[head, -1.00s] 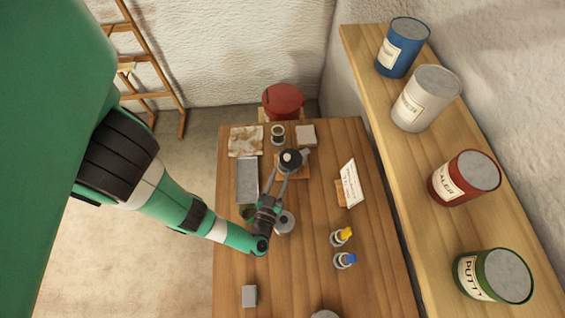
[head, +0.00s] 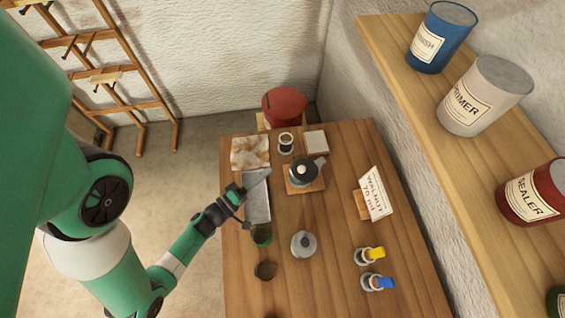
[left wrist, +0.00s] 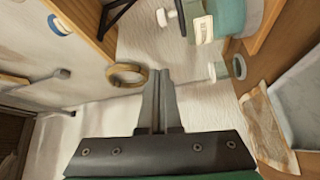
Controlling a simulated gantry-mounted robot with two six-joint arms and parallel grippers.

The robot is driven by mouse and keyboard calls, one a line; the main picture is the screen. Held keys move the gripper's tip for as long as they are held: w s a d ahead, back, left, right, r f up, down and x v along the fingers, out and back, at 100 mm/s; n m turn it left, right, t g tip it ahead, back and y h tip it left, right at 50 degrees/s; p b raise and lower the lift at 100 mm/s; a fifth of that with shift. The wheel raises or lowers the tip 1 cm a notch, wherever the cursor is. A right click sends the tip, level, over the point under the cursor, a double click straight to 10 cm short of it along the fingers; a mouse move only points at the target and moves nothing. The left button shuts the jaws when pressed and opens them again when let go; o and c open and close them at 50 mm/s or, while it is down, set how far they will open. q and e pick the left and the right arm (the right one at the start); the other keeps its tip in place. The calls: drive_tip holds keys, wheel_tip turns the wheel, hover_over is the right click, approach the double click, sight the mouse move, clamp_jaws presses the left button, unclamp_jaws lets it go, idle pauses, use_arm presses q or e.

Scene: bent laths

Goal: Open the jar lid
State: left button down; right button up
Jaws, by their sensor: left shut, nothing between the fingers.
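A grey round vessel with a knob on top (head: 303,244) stands mid-table in the head view. A small jar with dark contents (head: 286,143) is at the back, and a green-rimmed open jar (head: 261,235) is nearer. I cannot tell which one is the task's jar. A grey pot with a black top and side handle (head: 303,174) sits on a wooden board. My left gripper (head: 266,173) is shut and empty, above the grey tray's right side and left of the pot. The left wrist view shows its fingers together (left wrist: 158,74). My right gripper is out of view.
A grey tray (head: 257,208) and a crumpled cloth (head: 250,153) lie at the table's left. A shelf with cans (head: 484,95) flanks the table. Its front middle is bare.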

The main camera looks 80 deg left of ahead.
sight(292, 170)
use_arm(q)
drive_tip(key=w, duration=0.3)
drive_tip(key=w+a+b, duration=0.1)
drive_tip(key=w, duration=0.2)
drive_tip(key=w+b, duration=0.1)
drive_tip(key=w, duration=0.2)
drive_tip(key=shift+w+a+f, duration=0.15)
drive_tip(key=shift+a+f, duration=0.05)
drive_tip(key=shift+f, duration=0.05)
drive_tip(key=shift+d+f, duration=0.1)
drive_tip(key=shift+f, duration=0.05)
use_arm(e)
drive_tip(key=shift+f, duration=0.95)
